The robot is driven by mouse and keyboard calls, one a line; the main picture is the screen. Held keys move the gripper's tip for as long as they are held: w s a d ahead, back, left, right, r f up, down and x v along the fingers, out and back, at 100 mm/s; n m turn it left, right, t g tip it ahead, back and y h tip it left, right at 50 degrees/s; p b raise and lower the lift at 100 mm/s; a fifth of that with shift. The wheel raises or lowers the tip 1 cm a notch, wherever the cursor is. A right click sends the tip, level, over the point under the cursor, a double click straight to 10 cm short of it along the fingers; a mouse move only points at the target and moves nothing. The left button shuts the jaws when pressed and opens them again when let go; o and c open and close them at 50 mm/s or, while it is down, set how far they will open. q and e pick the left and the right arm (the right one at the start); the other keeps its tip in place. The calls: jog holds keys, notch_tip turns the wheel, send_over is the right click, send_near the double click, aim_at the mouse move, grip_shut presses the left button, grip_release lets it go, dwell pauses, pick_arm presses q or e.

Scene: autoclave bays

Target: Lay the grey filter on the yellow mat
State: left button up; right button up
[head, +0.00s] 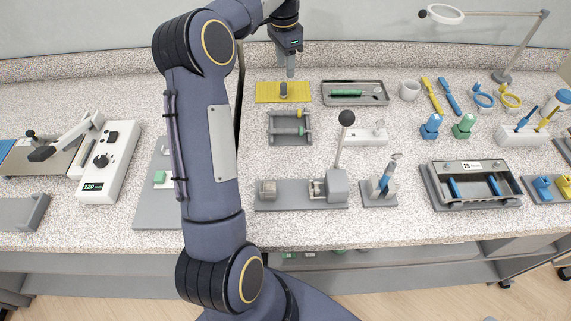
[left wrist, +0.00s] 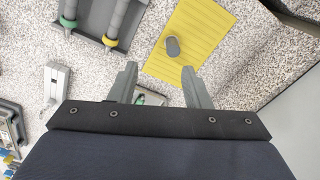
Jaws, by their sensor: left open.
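The yellow mat (head: 264,92) lies flat at the back of the counter; it also shows in the left wrist view (left wrist: 200,27). The grey filter (head: 283,90), a short stubby cylinder, rests on the mat near its middle; it also shows in the left wrist view (left wrist: 173,47). I cannot tell for certain whether it stands or lies. My left gripper (head: 291,72) is above and just behind the filter. In the left wrist view its two fingers (left wrist: 159,75) are apart and empty, with the filter beyond the tips. My right gripper is not in view.
A grey rack with rollers (head: 290,141) stands in front of the mat, and a metal tray with a green tool (head: 355,101) lies right of it. A black-knobbed lever device (head: 338,187) stands nearer. My left arm covers the counter left of the mat.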

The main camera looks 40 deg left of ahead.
pick_arm(q)
jog(key=s+d+r+n+t+h, duration=0.1)
jog(key=s+d+r+t, duration=0.15)
jog(key=s+d, duration=0.4)
jog(key=s+d+r+n+t, duration=0.1)
jog(key=s+d+r+n, duration=0.1)
jog(key=s+d+r, duration=0.35)
jog(key=s+d+f+n+h, duration=0.1)
jog(key=s+d+f, duration=0.2)
jog(key=s, duration=0.3)
jog(key=s+d+f+n+t+h, duration=0.1)
jog(key=s+d+f, duration=0.2)
jog(key=s+d, duration=0.2)
jog(key=s+d+f+n, duration=0.2)
jog(key=s+d+f, duration=0.1)
jog(key=s, duration=0.4)
jog(key=shift+s+d+f+t+h, duration=0.2)
jog(key=shift+d+f+t+h, duration=0.2)
jog(key=shift+d, duration=0.1)
